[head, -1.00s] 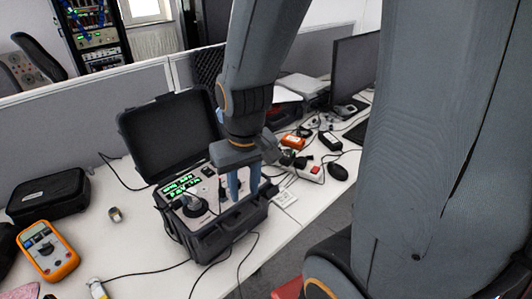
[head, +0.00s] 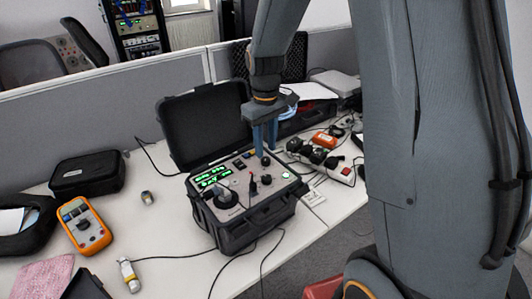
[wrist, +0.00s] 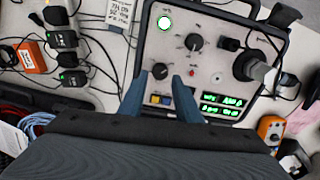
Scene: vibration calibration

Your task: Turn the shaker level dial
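The open black case (head: 240,235) holds a light instrument panel with green displays (head: 212,177), black dials and a large black cylinder (head: 226,196). The panel labels are too small to read, so I cannot tell which dial is the shaker level. My gripper (head: 265,150) points down over the panel's back part, fingers apart. In the wrist view my gripper (wrist: 160,75) is open, its blue fingertips on either side of one black dial (wrist: 160,70). I cannot tell whether they touch it. A second black dial (wrist: 193,42) lies farther out; a red part (wrist: 178,82) is by the right finger.
The raised lid (head: 205,125) stands behind the panel. An orange multimeter (head: 84,226) and black pouch (head: 88,172) are to the left. A power strip (head: 340,171) with plugs is to the right. Cables cross the white desk in front of the case.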

